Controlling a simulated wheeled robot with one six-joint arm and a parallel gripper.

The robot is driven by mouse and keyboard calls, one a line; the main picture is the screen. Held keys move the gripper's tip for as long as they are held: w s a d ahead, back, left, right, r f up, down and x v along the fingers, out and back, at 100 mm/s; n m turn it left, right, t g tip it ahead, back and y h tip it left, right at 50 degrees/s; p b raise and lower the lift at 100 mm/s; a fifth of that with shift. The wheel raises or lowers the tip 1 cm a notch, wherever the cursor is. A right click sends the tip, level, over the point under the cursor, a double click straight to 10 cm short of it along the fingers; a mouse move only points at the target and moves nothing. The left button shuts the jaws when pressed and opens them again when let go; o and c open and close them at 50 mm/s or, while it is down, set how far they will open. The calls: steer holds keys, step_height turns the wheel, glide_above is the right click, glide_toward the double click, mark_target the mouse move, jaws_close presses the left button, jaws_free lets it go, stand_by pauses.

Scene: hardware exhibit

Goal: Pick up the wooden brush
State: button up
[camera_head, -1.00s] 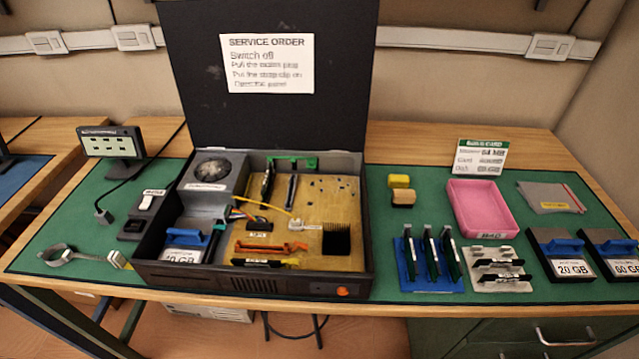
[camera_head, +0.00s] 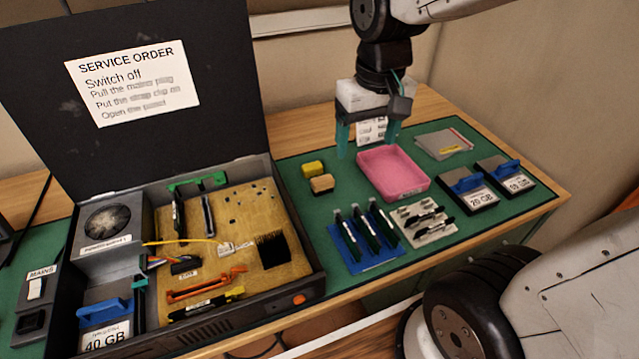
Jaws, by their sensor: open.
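A small tan wooden block, which looks like the wooden brush (camera_head: 322,184), lies on the green mat (camera_head: 300,218) between the open black case and the pink tray. Its bristles cannot be made out. A yellow block (camera_head: 313,168) sits right behind it. My gripper (camera_head: 367,143) points down with its teal fingers apart and nothing between them. It appears above the back edge of the pink tray (camera_head: 428,184), to the right of and behind the brush in the picture.
The black case (camera_head: 312,284) with its raised lid stands to the left. A blue rack (camera_head: 375,264) of upright cards and a pale card holder (camera_head: 440,233) are in front of the tray.

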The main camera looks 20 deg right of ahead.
glide_above(322, 179)
steer(key=shift+g, duration=0.4)
steer(key=f, duration=0.9)
steer(key=s+f, duration=0.1)
steer(key=f, duration=0.3)
steer(key=shift+d+f, duration=0.2)
steer(key=shift+d, duration=0.15)
steer(key=f, duration=0.6)
steer(key=w+f, duration=0.1)
steer(key=f, duration=0.1)
steer(key=shift+a+f, duration=0.35)
steer(key=shift+f, duration=0.05)
steer(key=c, duration=1.1)
step_height(322, 179, up, 10)
steer(key=shift+r, duration=0.1)
